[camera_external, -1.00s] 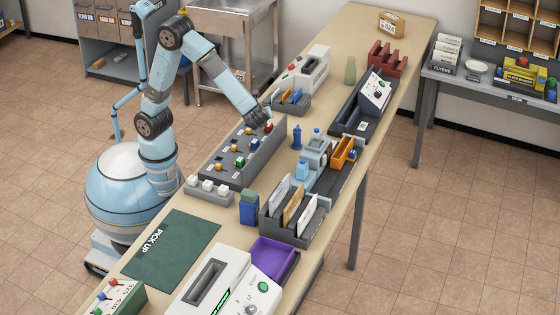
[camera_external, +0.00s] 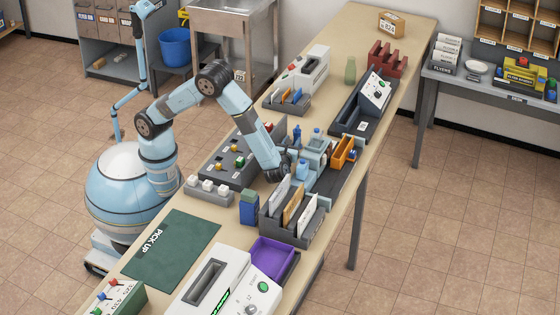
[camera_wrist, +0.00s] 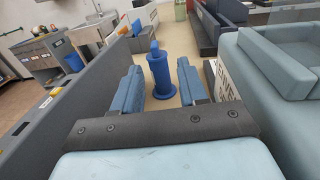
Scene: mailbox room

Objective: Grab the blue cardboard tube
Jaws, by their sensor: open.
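The blue cardboard tube (camera_external: 297,134) appears to be the dark blue upright piece on the table, with a narrow top and a wider foot. It stands to the right of the grey block with coloured knobs. In the wrist view the blue tube (camera_wrist: 159,66) is upright and centred between the fingers of my gripper (camera_wrist: 159,78). I cannot tell whether it is between the fingertips or just past them. My gripper (camera_external: 280,174) is open and low over the table, nearer the camera than the tube. Nothing is held.
The grey knob block (camera_external: 228,170) is close on the left. A green bottle (camera_external: 350,70) stands farther back.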

